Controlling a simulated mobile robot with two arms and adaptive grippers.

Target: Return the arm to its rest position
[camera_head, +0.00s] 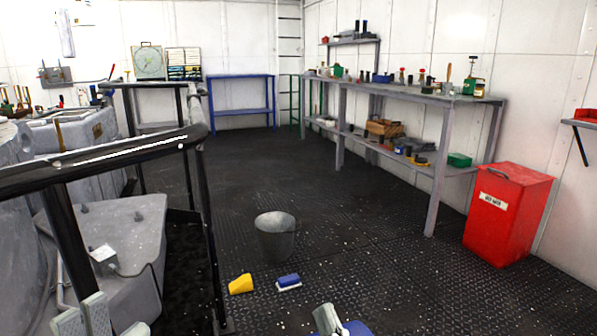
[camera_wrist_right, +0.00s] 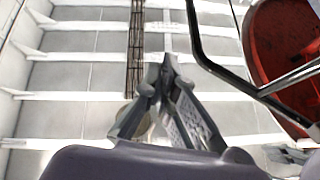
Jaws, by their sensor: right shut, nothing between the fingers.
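My left gripper (camera_head: 97,318) shows at the bottom left of the head view as pale grey parts, partly cut off by the frame edge, in front of the black railing. Whether its fingers are open or shut is unclear. My right gripper's fingers show in the right wrist view (camera_wrist_right: 167,66); they meet at the tips with nothing between them. In the head view, a small grey and blue part of my right arm shows at the bottom middle, above the deck.
A black railing (camera_head: 120,152) stands close at left beside grey machinery. A metal bucket (camera_head: 276,246), yellow wedge (camera_head: 240,284) and blue brush (camera_head: 288,282) are on the deck. A red bin (camera_head: 508,222) and a loaded grey workbench (camera_head: 436,190) line the right.

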